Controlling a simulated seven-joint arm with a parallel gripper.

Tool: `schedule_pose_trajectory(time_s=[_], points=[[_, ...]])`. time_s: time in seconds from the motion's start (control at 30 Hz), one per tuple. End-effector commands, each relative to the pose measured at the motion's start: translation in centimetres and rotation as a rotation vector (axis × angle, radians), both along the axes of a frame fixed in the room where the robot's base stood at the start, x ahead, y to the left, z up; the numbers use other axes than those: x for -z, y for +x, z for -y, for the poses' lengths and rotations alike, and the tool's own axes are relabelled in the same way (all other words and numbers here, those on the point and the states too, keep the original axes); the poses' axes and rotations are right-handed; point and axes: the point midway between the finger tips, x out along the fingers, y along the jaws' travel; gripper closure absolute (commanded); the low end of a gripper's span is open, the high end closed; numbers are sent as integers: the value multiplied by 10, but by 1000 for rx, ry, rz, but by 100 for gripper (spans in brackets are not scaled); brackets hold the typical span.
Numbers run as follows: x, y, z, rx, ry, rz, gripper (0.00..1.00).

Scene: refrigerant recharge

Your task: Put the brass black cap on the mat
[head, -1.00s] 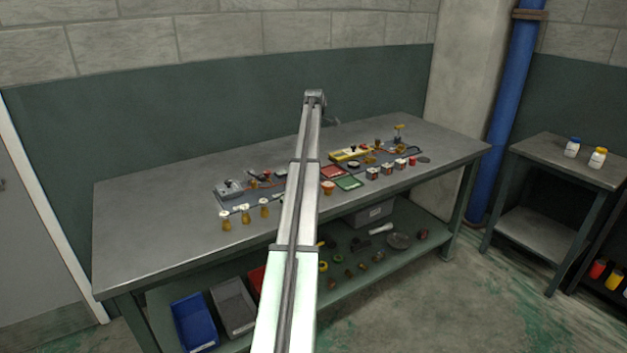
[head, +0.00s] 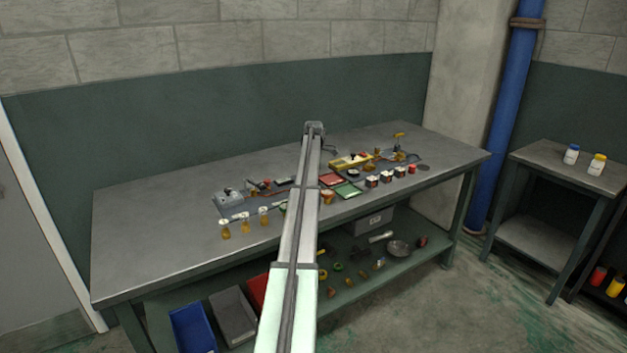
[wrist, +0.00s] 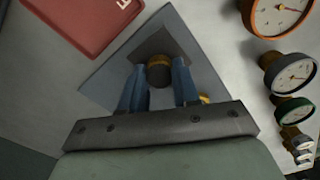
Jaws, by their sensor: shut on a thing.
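The brass black cap (wrist: 159,72), dark with a brass band, is between the two blue fingers of my gripper (wrist: 158,82) in the wrist view. My gripper is shut on it. Under it lies a grey, square-cornered sheet (wrist: 105,82) that may be the mat; a darker patch shows on it around the cap. I cannot tell whether the cap touches the sheet. In the head view my arm hides the gripper and the cap.
A red panel (wrist: 92,22) lies at the upper left of the wrist view. An orange gauge (wrist: 283,14), a green gauge (wrist: 293,110) and several fittings line the right. In the head view a green panel (head: 347,190) lies right of my arm. The bench's left part (head: 140,230) is clear.

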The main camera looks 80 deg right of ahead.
Motion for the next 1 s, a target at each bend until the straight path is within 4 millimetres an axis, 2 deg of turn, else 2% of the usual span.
schedule_pose_trajectory(time_s=[0.1, 0.5, 0.53, 0.77, 1.0], points=[[10, 0, 0, 0, 0, 0, 98], [13, 0, 0, 0, -1, 0, 98], [13, 0, 0, 0, -1, 0, 66], [13, 0, 0, 0, -1, 0, 44], [12, 0, 0, 0, -1, 0, 44]])
